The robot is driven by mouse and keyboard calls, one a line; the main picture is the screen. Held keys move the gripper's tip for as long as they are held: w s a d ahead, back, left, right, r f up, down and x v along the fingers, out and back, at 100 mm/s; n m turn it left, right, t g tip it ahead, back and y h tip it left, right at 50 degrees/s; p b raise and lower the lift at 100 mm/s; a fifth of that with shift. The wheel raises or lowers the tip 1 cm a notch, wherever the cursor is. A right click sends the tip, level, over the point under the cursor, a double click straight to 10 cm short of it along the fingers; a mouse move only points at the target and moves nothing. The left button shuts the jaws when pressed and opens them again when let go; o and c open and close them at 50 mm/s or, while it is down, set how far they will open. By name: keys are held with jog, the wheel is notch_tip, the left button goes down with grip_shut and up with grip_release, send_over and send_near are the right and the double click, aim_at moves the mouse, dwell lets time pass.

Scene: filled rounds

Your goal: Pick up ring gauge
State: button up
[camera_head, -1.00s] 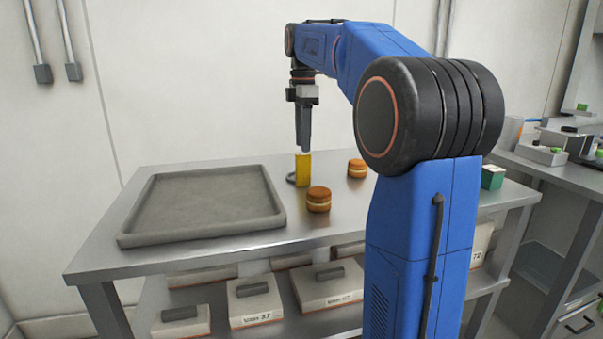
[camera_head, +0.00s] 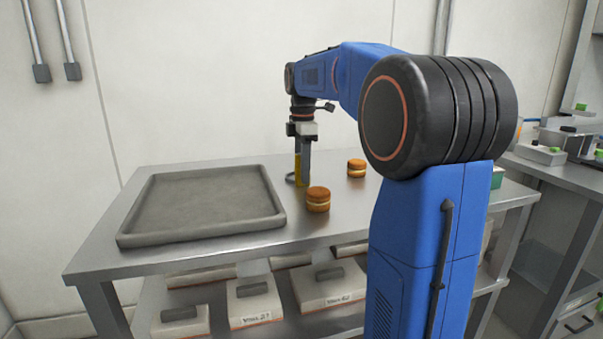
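What looks like the ring gauge stands on the metal table: an upright yellow part (camera_head: 298,171) with a grey ring-like piece (camera_head: 290,179) low on its left. My gripper (camera_head: 303,178) points straight down at it, with its fingers low near the tabletop. The near finger covers much of the yellow part. From this side I cannot tell whether the fingers are apart or touch the gauge.
A filled round (camera_head: 318,199) sits close in front of my gripper, and another filled round (camera_head: 356,168) stands to its right. A large, empty grey tray (camera_head: 128,239) fills the table's left side. Lidded boxes (camera_head: 254,303) sit on the shelf below.

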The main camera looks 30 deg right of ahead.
grip_shut()
